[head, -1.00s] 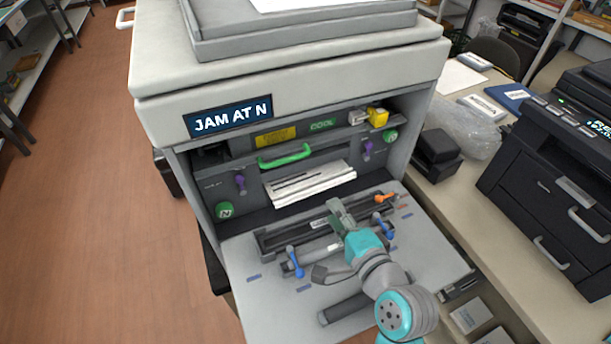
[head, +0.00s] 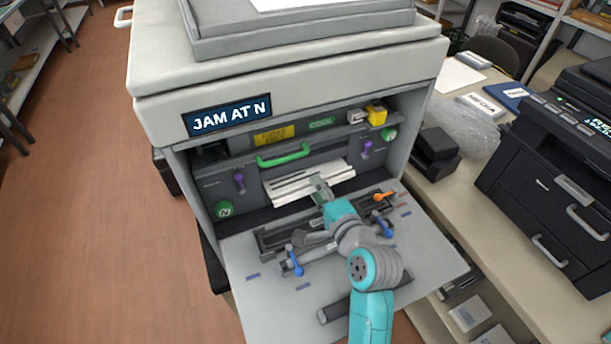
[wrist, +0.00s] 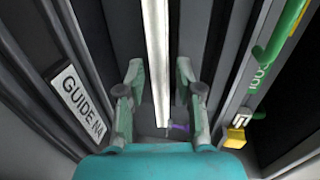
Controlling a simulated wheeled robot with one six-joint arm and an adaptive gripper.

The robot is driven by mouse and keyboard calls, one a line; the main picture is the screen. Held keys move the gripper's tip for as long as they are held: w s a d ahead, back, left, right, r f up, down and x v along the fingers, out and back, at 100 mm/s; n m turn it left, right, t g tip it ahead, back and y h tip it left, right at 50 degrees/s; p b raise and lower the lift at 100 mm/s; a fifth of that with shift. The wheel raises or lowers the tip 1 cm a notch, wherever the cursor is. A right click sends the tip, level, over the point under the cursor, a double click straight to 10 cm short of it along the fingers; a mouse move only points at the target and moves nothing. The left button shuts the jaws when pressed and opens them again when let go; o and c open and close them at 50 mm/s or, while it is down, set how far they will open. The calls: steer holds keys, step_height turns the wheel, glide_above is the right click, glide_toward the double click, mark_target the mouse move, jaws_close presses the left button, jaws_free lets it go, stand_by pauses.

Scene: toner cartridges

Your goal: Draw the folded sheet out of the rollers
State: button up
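The folded sheet (head: 287,190) is a white, pleated strip lying across the open front of the machine, below the green handle. In the wrist view the sheet (wrist: 157,40) is a narrow white band running between my fingers. My gripper (head: 319,186) is at the sheet's front edge, right of its middle in the head view. In the wrist view my gripper (wrist: 158,75) is open, with a finger on each side of the sheet and gaps showing. The rollers cannot be made out; my gripper hides part of the sheet.
A green handle (head: 284,155), purple levers (head: 239,182) and a green N knob (head: 224,209) surround the cavity. The lowered door (head: 240,253) carries blue levers (head: 293,262) and an orange lever (head: 383,197). The machine's screen (head: 228,114) reads "JAM AT N".

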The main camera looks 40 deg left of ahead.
steer(key=c, duration=0.5)
steer(key=shift+c, duration=0.2)
steer(key=shift+f+v, duration=0.15)
steer(key=shift+v, duration=0.75)
steer(key=shift+f+v, duration=0.2)
steer(key=shift+v, duration=0.7)
steer(key=shift+f+v, duration=0.15)
steer(key=shift+v, duration=0.75)
steer(key=shift+s+d, duration=0.1)
steer(key=shift+d, duration=0.15)
jaws_close()
steer(key=shift+s+d, duration=0.15)
steer(key=shift+d, duration=0.15)
steer(key=shift+d+r, duration=0.1)
